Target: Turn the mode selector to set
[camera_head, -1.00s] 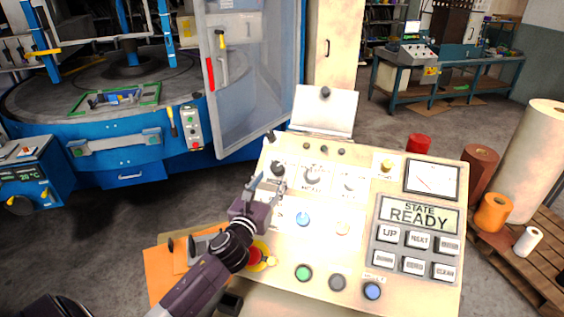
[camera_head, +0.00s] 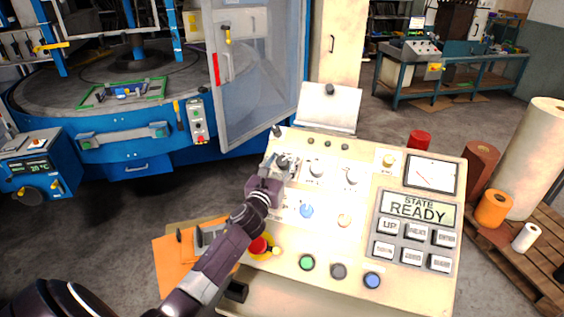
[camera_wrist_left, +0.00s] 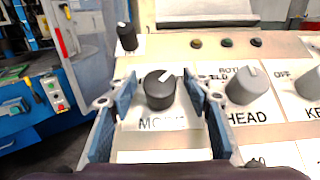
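The mode selector is a black knob (camera_head: 283,161) at the upper left of the beige control panel (camera_head: 345,262). In the left wrist view the black knob (camera_wrist_left: 159,92) stands above a partly hidden label beginning "MO". Its white pointer line points up and slightly right. My left gripper (camera_head: 274,165) is at the knob in the head view. In the left wrist view its two blue-grey fingers (camera_wrist_left: 159,88) stand one on each side of the knob, with a visible gap on both sides. My right gripper is not in view.
A grey HEAD knob (camera_wrist_left: 246,86) is close to the right finger. A small black knob (camera_wrist_left: 127,36) stands behind to the left. The display (camera_head: 417,209) reads READY.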

